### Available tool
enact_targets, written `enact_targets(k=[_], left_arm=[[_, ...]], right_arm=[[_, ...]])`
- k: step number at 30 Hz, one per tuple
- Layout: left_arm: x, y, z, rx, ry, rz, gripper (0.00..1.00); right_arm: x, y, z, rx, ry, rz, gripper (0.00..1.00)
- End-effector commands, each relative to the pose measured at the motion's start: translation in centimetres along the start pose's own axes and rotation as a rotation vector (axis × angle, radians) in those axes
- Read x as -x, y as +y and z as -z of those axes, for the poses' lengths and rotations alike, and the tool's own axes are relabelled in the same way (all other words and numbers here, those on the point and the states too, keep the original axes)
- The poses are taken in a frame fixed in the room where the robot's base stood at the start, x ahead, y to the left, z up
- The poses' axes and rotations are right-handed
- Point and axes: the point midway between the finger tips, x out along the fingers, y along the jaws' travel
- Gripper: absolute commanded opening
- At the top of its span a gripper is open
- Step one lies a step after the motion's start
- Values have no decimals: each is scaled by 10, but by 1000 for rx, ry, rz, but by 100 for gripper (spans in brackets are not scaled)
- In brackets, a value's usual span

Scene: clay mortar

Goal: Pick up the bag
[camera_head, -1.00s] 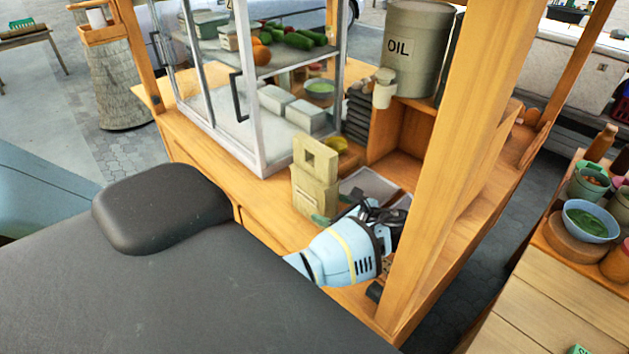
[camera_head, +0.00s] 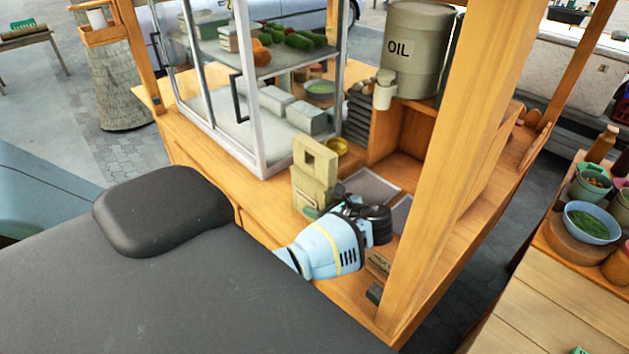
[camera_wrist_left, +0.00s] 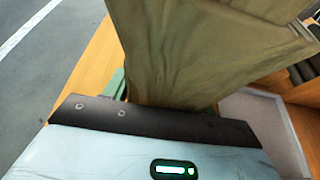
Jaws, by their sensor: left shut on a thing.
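The bag (camera_head: 313,172) is olive-beige with a square cut-out near its top. It stands upright on the wooden counter in front of the glass case. My left gripper (camera_head: 326,207) is at the lower front of the bag, shut on it; its fingertips are mostly hidden by the wrist and the bag. In the left wrist view the bag (camera_wrist_left: 200,50) fills the upper middle, right against the gripper's dark edge. A bit of green shows beside the bag's lower left. My right gripper is not in view.
A glass case (camera_head: 262,95) stands behind and left of the bag. A thick wooden post (camera_head: 455,150) rises to the right of my arm. An oil drum (camera_head: 415,50) stands at the back.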

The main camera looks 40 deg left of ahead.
Motion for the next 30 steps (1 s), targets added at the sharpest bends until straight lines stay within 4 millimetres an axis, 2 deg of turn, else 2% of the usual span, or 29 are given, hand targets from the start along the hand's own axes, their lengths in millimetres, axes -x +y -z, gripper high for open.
enact_targets(k=[1,5,13,24,30], left_arm=[[0,0,0,0,0,0,35],[0,0,-1,1,-1,1,20],[3,-1,-8,4,-1,2,20],[27,-1,-67,5,-2,3,20],[36,-1,-88,4,-1,1,20]], right_arm=[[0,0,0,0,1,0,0],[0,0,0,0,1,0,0],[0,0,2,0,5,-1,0],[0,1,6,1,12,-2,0],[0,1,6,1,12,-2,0]])
